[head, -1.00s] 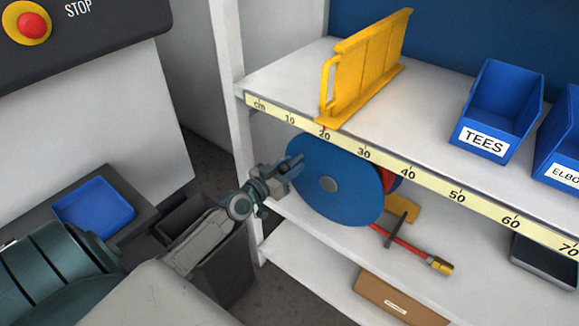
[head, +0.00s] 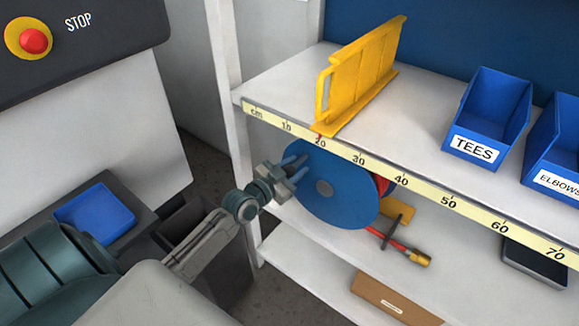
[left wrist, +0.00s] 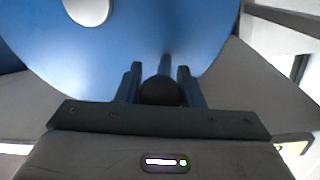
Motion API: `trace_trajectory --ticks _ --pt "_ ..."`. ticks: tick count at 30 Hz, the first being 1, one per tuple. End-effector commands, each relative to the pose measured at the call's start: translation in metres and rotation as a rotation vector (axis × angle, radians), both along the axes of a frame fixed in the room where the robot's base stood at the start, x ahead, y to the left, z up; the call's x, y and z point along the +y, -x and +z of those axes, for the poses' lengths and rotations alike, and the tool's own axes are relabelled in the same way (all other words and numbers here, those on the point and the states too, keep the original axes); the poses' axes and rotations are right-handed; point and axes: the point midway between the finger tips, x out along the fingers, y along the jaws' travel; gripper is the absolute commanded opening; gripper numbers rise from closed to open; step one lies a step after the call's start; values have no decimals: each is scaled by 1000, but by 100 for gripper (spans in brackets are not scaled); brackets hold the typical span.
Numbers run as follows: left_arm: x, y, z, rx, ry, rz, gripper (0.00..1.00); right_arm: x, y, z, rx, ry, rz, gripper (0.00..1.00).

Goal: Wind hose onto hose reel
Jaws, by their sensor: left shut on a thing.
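The hose reel (head: 340,208) is a large blue disc with a grey hub, standing under the upper shelf. Red hose (head: 382,185) shows at its right edge. The hose's free end comes out at lower right and ends in a brass-coloured nozzle (head: 419,258). My left gripper (head: 298,167) is at the disc's upper left edge. In the left wrist view, its fingers (left wrist: 161,88) are on either side of a dark round crank knob (left wrist: 160,92) in front of the disc, and are shut on it. The right gripper is in neither view.
The upper shelf (head: 425,125) with a ruler strip overhangs the reel. A yellow rack (head: 360,75) and blue bins (head: 488,115) stand on it. A yellow bracket with a dark bar (head: 398,220) is beside the hose end. A brown box (head: 395,298) lies below.

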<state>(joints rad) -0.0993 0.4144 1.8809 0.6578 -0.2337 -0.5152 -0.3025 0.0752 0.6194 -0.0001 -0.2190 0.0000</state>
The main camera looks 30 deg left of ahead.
Motion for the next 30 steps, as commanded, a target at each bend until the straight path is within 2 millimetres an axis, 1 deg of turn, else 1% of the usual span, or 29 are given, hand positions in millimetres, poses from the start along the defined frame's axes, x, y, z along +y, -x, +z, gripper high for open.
trace_trajectory --ticks 1,4,13,19,30 --pt "-4 0 4 -6 -32 0 0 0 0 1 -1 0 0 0" --pt "-11 1 8 -12 -103 -1 0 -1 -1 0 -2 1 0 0" --pt "-25 2 16 -23 -248 0 0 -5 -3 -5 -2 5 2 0" --pt "-29 2 18 -26 -288 -1 0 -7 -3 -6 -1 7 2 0" --pt "-29 2 18 -26 -294 -1 0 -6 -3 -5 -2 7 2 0"
